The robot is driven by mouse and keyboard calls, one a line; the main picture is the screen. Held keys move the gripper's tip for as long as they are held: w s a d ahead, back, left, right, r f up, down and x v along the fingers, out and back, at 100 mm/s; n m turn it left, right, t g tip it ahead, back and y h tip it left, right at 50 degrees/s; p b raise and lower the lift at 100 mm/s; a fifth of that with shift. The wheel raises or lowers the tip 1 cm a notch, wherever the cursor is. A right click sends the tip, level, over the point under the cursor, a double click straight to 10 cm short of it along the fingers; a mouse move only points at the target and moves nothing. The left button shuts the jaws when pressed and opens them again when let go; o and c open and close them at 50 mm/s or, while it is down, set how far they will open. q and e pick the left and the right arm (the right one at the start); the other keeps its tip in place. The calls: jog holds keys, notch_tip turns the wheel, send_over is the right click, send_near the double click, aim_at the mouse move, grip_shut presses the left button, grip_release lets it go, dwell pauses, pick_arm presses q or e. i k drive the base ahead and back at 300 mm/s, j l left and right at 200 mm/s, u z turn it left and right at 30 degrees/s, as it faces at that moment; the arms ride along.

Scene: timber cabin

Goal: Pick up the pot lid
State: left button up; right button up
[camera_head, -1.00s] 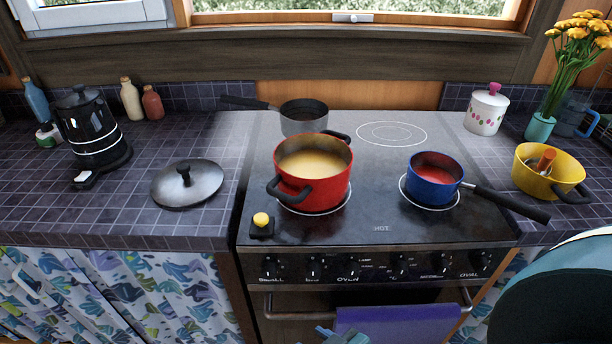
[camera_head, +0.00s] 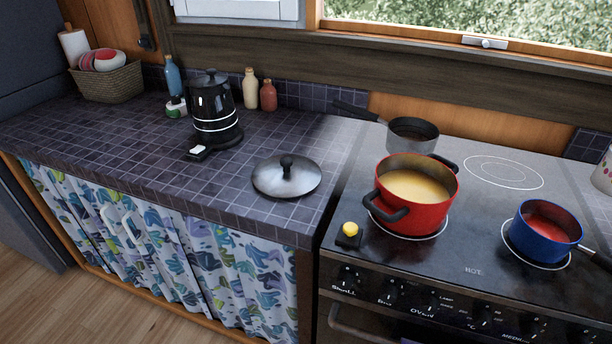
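The pot lid (camera_head: 287,178) lies flat on the dark tiled counter (camera_head: 110,150), just left of the stove. It is grey metal with a black knob on top facing up. A red pot (camera_head: 430,212) with black handles stands uncovered on the stove to the right of the lid, holding a yellowish soup. Neither of my grippers is in view, and nothing touches the lid.
A black kettle (camera_head: 213,105) stands behind and left of the lid, with bottles (camera_head: 250,88) behind it. A blue pot (camera_head: 543,233) and a grey pan (camera_head: 412,134) are on the stove. A yellow-knobbed item (camera_head: 350,233) sits at the stove's front left.

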aim_at(286, 176)
jog(key=i+j, duration=0.15)
jog(key=j, duration=0.15)
jog(key=i+j, duration=0.1)
jog(key=j, duration=0.2)
jog(key=i+j, duration=0.15)
jog(key=i+j+z, duration=0.1)
jog(key=j, duration=0.25)
jog(key=i+j+z, duration=0.15)
jog(key=j, duration=0.2)
jog(key=j+z, duration=0.1)
jog(key=j, duration=0.3)
jog(key=i, duration=0.05)
